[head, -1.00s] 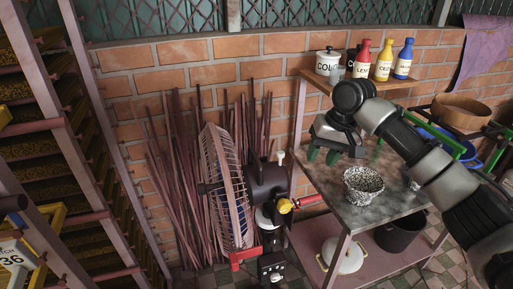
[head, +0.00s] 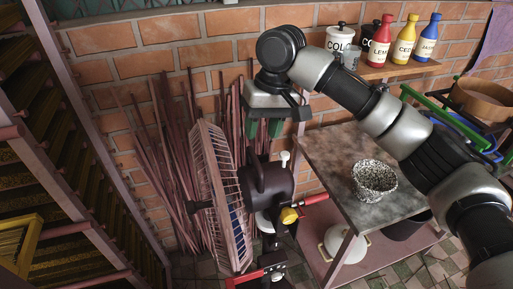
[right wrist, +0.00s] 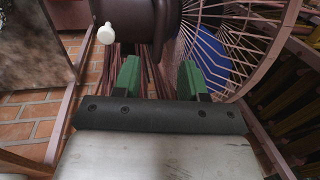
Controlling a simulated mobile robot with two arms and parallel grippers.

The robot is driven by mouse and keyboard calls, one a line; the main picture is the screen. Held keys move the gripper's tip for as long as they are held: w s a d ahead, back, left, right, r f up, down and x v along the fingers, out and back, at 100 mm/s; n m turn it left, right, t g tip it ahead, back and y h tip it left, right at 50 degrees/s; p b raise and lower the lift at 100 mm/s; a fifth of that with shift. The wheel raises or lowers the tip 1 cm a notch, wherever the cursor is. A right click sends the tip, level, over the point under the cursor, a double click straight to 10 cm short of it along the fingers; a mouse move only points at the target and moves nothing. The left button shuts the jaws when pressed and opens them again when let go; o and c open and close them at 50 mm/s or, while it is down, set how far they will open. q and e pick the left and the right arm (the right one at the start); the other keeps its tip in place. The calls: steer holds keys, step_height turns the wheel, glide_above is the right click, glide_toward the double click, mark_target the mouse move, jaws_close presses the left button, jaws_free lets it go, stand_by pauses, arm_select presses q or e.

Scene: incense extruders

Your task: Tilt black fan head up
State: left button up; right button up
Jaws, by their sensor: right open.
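The black fan head is a dark motor housing (head: 268,183) behind a round pinkish wire cage (head: 218,190) that faces left in the head view. It stands on a post with a yellow knob (head: 289,215) at its side. My right gripper (head: 264,128) is above the motor housing with green fingers pointing down, apart from it. In the right wrist view the green fingers (right wrist: 158,78) are open with nothing between them. The motor housing (right wrist: 140,20) with a white knob shows beyond the fingers, and the cage is at the right. My left gripper is not in view.
A metal table (head: 335,165) with a speckled bowl (head: 374,180) stands right of the fan. A shelf above holds several bottles and jars. Thin sticks (head: 165,165) lean on the brick wall behind the fan. A rack (head: 60,190) stands at the left.

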mark_target(256, 157)
steer(key=f, duration=0.3)
steer(key=shift+a+f+p, duration=0.2)
steer(key=shift+a+p, duration=0.1)
steer(key=f, duration=0.3)
steer(key=shift+a, duration=0.3)
steer(key=shift+f, duration=0.3)
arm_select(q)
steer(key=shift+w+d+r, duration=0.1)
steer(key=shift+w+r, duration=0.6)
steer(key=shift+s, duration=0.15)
arm_select(e)
steer(key=shift+c, duration=0.8)
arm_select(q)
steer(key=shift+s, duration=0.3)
arm_select(e)
jaws_close()
